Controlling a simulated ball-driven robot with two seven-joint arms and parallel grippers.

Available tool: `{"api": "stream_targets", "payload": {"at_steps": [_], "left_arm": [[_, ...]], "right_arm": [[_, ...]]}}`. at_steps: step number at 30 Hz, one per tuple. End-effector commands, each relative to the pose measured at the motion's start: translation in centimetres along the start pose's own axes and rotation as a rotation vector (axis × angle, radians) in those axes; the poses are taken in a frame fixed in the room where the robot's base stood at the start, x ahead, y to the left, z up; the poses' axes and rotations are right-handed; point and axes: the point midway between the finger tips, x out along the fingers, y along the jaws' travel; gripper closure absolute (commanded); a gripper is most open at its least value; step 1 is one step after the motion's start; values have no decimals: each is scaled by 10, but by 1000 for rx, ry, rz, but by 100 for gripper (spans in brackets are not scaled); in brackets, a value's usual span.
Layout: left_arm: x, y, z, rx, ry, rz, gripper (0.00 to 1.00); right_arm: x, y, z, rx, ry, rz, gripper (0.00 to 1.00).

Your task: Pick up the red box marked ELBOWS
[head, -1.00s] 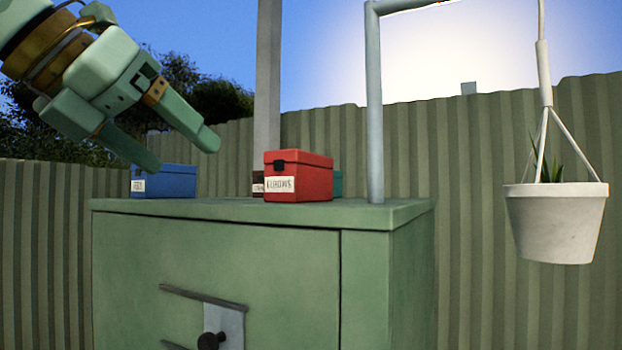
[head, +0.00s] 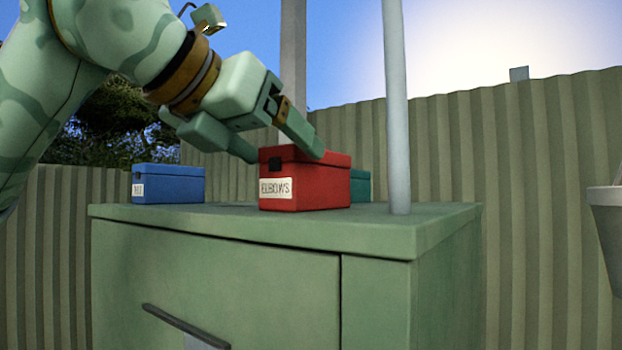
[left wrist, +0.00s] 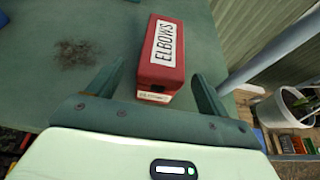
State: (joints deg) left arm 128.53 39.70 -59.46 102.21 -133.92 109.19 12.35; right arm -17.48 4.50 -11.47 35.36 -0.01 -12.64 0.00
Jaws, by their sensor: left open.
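The red box marked ELBOWS (head: 322,191) stands upright on top of the green cabinet (head: 390,238), its white label facing me. In the left wrist view the red box (left wrist: 161,73) has another ELBOWS label on its lid. My left gripper (head: 281,154) is open and empty at the lid's height. One finger overlaps the lid in the picture and the other shows just left of the box. In the left wrist view the box's near end lies between the two fingers, with a gap on each side. I cannot tell whether a finger touches it. My right gripper is not in view.
A blue box (head: 168,185) stands to the left on the cabinet top. A teal box (head: 361,186) is partly hidden behind the red one. A grey post (head: 397,120) rises right of the red box.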

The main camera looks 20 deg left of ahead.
Motion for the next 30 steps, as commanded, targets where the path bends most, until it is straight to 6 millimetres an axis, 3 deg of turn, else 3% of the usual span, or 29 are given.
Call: {"api": "stream_targets", "payload": {"at_steps": [5,12,20,21,27,30], "left_arm": [[15,-1,1,0,1,-1,22],[52,-1,2,-1,1,-1,22],[58,-1,1,-1,0,0,22],[58,-1,1,-1,0,0,25],[58,-1,1,-1,0,0,80],[57,-1,1,-1,-2,0,80]], "right_arm": [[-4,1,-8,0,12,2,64],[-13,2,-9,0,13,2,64],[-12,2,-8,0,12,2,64],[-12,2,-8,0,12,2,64],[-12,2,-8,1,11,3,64],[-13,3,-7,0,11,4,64]]}}
